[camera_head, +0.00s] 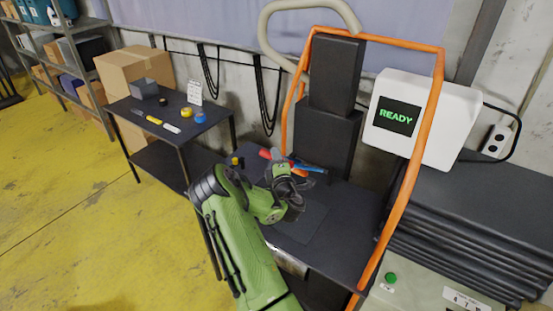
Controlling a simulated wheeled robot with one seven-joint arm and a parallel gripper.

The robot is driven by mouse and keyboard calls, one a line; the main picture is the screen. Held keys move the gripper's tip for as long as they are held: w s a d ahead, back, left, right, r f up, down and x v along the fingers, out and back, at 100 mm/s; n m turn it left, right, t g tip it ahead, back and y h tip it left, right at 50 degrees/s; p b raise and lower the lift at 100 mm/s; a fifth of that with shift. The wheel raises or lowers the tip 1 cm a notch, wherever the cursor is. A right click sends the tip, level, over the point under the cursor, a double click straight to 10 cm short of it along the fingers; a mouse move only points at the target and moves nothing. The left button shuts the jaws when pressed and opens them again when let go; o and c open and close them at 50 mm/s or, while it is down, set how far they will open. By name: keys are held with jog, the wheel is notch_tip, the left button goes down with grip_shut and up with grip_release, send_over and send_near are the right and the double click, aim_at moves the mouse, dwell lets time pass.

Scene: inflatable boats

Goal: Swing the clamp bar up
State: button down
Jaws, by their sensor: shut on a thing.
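My gripper (294,203) is low over the dark workbench (335,247), at the front of a black press-like column (335,75). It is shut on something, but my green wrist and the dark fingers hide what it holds. No bar can be made out clearly between the fingers. A red part (277,154) and a blue part (310,168) show just behind the wrist. I cannot tell whether either belongs to the clamp bar. A tall orange tubular hoop (410,185) stands around the column, its right leg reaching down to the bench's front.
A white box with a READY screen (397,115) stands right of the column. A black stack (455,235) and a cabinet with a green button (390,278) are at right. A side table (170,128) with tape rolls is at left. Yellow floor (75,210) is clear.

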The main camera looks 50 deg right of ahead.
jog(key=shift+d+r, duration=0.25)
jog(key=shift+r, duration=0.35)
jog(key=c, duration=1)
grip_release()
jog(key=shift+o, duration=0.6)
jog(key=shift+d+f, duration=0.2)
jog(key=shift+a, duration=0.1)
jog(key=shift+s+a+f, duration=0.15)
jog(key=shift+s+a, duration=0.05)
jog(key=b+v, duration=0.1)
jog(key=v, duration=1.4)
jog(key=shift+b, duration=0.3)
